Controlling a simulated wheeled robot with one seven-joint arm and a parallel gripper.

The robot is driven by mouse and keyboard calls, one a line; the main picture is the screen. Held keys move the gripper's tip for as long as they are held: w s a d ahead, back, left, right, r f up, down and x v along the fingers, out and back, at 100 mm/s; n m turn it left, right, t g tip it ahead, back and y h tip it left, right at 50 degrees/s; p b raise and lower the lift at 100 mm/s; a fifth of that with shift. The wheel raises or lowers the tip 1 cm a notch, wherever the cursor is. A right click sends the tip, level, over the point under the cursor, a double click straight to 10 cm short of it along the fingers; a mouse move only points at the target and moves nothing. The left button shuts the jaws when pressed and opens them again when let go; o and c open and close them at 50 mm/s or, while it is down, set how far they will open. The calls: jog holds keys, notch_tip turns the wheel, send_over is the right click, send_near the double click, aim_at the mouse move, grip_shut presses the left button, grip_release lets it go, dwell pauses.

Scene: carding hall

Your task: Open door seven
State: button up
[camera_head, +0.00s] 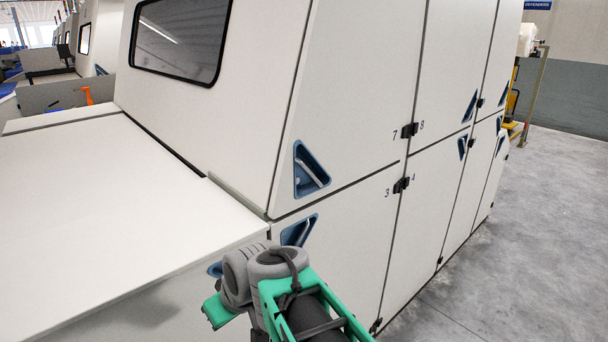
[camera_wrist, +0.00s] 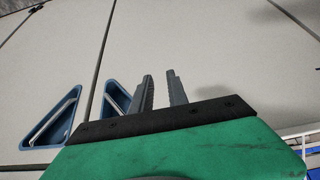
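Door seven (camera_head: 350,90) is the upper off-white panel left of the printed 7. It looks closed, flush with its neighbours. Its blue triangular recess with a light handle bar (camera_head: 310,172) is at the lower left corner. Door three (camera_head: 345,240) is below, with a similar recess (camera_head: 298,231) partly hidden by my arm. In the wrist view my gripper (camera_wrist: 160,76) has its fingers apart, with nothing between them. A left recess (camera_wrist: 52,125) and a right recess (camera_wrist: 115,100) lie left of the fingers, across a seam; I cannot tell which is door seven's. The head view does not clearly show my fingers.
A black latch (camera_head: 409,130) sits between doors 7 and 8, another (camera_head: 401,185) between 3 and 4. A flat white cover (camera_head: 110,215) juts out at left. A dark window (camera_head: 180,38) is above. Grey floor (camera_head: 520,240) at right is clear.

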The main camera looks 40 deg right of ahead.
jog(key=w+d+r+t+h+b, duration=0.1)
jog(key=w+d+r+t, duration=0.1)
jog(key=d, duration=0.5)
jog(key=w+d+r+n+t+b, duration=0.1)
jog(key=w+d+r+t, duration=0.1)
jog(key=d+r, duration=0.3)
jog(key=w+d+r+n+t+h+b, duration=0.1)
jog(key=d+r+t, duration=0.3)
jog(key=d, duration=0.7)
jog(key=shift+w+r+h, duration=0.25)
jog(key=shift+w+h, duration=0.05)
jog(key=shift+w, duration=0.15)
jog(key=n+t+h+b, duration=0.1)
jog(key=n+t+h, duration=0.1)
jog(key=t, duration=0.1)
send_near(311, 174)
jog(key=x, duration=0.3)
jog(key=p+x, duration=0.2)
jog(key=x, duration=0.5)
jog(key=shift+w+d, duration=0.1)
jog(key=shift+w, duration=0.25)
grip_shut()
